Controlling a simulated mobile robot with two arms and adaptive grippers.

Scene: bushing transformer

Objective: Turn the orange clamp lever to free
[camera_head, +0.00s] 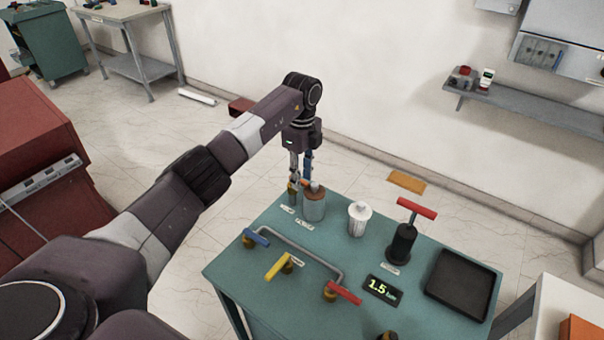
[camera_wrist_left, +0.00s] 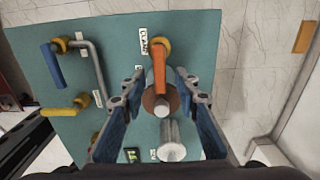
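The orange clamp lever (camera_wrist_left: 159,68) shows in the left wrist view. It points from its yellow pivot (camera_wrist_left: 160,43) toward the bottom of the picture, over a grey and brown cylinder (camera_wrist_left: 150,101). A "clamp" style label lies beside the pivot. My left gripper (camera_wrist_left: 160,73) points down with its two fingers apart, one on each side of the lever, with gaps visible. In the head view my left gripper (camera_head: 301,177) is at the table's far left corner, just above the cylinder (camera_head: 314,208), and mostly hides the lever. My right gripper is not in view.
The teal table (camera_head: 232,268) also bears a white ribbed insulator (camera_head: 359,218), a black post with red T-handle (camera_head: 404,240), a black tray (camera_head: 461,283) and a 1.5 display (camera_head: 382,290). Blue (camera_head: 257,238), yellow (camera_head: 279,266) and red (camera_head: 344,293) levers stand along a grey pipe.

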